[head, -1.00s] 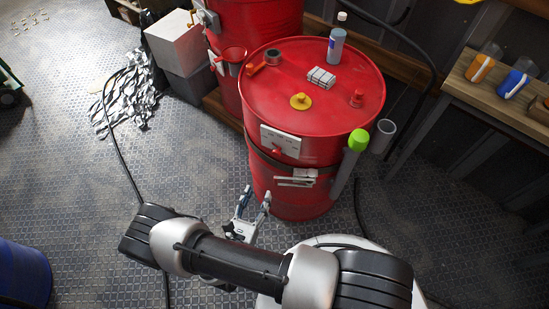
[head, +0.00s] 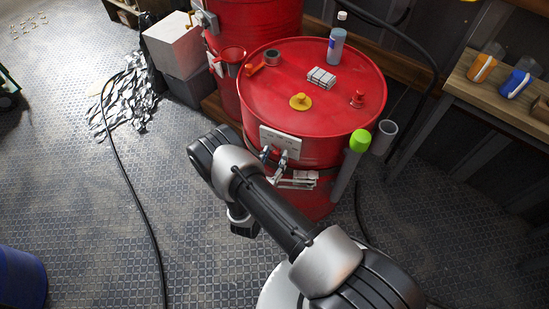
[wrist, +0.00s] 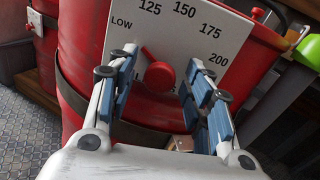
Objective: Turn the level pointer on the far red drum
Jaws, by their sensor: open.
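Two red drums stand close together. The nearer drum (head: 340,90) carries a white plate (wrist: 190,40) marked LOW, 125, 150, 175 and 200. A red pointer (wrist: 159,74) with a round hub sits on it, its arm slanting up and left between LOW and 125. My gripper (wrist: 161,62) is open, its blue-padded fingers on either side of the pointer; contact is unclear. In the head view my gripper (head: 274,155) is in front of this plate (head: 271,136). The far drum (head: 262,22) stands behind left, with a fitting and a yellow handle (head: 193,18).
The nearer drum's lid holds a bottle (head: 337,45), a yellow cap (head: 300,101) and small items. A green-capped tube (head: 359,141) is at its right side. A latch (head: 299,180) sits below the plate. A bench (head: 500,90) stands right. The left floor is open.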

